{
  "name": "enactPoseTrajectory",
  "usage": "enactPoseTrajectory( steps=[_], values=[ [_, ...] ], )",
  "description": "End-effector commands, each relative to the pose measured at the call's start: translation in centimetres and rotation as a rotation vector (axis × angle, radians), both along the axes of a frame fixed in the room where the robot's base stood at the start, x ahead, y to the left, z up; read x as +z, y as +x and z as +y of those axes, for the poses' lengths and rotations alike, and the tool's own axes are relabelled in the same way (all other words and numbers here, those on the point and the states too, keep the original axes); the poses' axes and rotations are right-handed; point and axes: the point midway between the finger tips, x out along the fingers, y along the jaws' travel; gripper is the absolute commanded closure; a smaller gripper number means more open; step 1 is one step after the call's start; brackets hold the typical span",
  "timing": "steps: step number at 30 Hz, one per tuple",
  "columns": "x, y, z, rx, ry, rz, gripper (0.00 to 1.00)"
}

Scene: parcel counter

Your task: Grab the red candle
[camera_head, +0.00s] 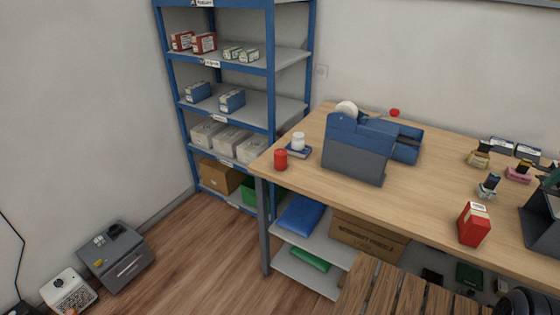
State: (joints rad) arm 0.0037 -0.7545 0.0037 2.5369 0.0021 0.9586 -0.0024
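A short red cylinder, the red candle (281,160), stands upright near the left end of the wooden counter (330,180), close to its front edge. Just behind it and to its right, a white cylinder (298,141) stands on a small dark blue item (299,151). The candle looks unobstructed from this side. My gripper cannot be made out in this view, and nothing is seen holding the candle.
A blue-grey tape dispenser (358,150) stands right of the candle. A red box (474,226) and several stamps sit further right. Blue shelving (272,80) stands behind the counter's left end.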

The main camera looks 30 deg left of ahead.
Motion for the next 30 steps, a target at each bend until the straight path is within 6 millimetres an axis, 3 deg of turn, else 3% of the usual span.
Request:
enactPoseTrajectory(
  steps=[8,12,21,25,30],
  values=[
    [0.0,0.0,0.0,0.000,0.000,0.000,0.51],
    [0.0,0.0,0.0,0.000,0.000,0.000,0.26],
    [0.2,0.0,0.0,0.000,0.000,-0.001,0.26],
    [1.9,0.1,0.0,0.000,0.000,-0.004,0.26],
    [5.6,0.4,0.2,0.013,-0.003,0.002,0.26]
  ],
)
